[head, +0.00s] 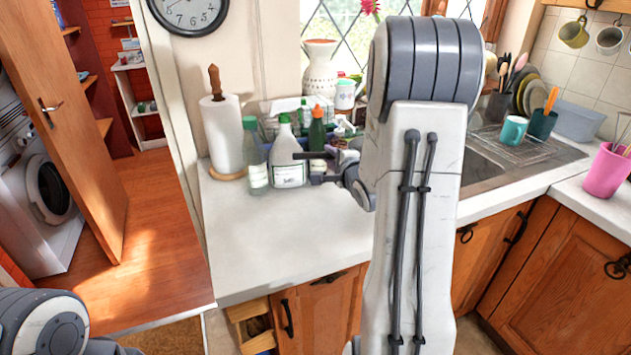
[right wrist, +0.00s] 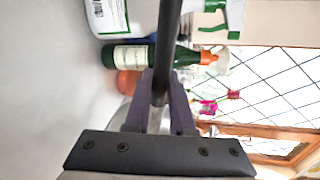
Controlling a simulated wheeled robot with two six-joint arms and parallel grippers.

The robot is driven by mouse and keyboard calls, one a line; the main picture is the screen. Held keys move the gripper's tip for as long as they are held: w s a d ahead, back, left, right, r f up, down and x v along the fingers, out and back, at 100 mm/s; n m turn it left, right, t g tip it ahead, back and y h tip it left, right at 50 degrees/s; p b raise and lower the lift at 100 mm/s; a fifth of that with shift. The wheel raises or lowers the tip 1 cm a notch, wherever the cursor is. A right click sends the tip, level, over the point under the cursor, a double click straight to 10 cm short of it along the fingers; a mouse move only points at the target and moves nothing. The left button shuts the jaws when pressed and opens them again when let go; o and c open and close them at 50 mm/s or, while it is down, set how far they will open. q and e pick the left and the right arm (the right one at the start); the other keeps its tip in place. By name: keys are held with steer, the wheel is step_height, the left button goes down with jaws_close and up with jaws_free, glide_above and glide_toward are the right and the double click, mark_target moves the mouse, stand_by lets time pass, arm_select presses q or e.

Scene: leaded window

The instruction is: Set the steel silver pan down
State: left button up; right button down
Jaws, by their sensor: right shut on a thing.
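My right gripper (head: 328,168) is above the back of the white counter, in front of the bottles. In the right wrist view the gripper (right wrist: 160,84) is shut on a dark bar, which looks like the handle of the silver pan (right wrist: 168,40). The bar sticks out beyond the fingers and shows as a short dark handle (head: 303,155) pointing left in the head view. A little grey metal shows between the fingers; the pan's body is otherwise hidden, and my arm blocks much of the head view. My left gripper is out of view.
The white counter (head: 265,245) is clear at its front left. A paper towel roll (head: 221,135), a clear bottle (head: 254,160), a white bottle (head: 288,160) and a green bottle (head: 317,130) stand at its back. The sink (head: 480,165) and dish rack (head: 515,145) are to the right.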

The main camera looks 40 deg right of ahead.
steer(key=w+a+f, duration=0.1)
steer(key=f, duration=0.1)
steer(key=w+a+f, duration=0.1)
steer(key=w+f, duration=0.1)
steer(key=f, duration=0.1)
steer(key=w+a+f, duration=0.1)
steer(key=f, duration=0.1)
steer(key=shift+w+a+f, duration=0.1)
steer(key=shift+w+f, duration=0.05)
steer(key=shift+w, duration=0.1)
steer(key=shift+f, duration=0.15)
steer(key=c, duration=0.8)
jaws_free()
steer(key=shift+o, duration=0.2)
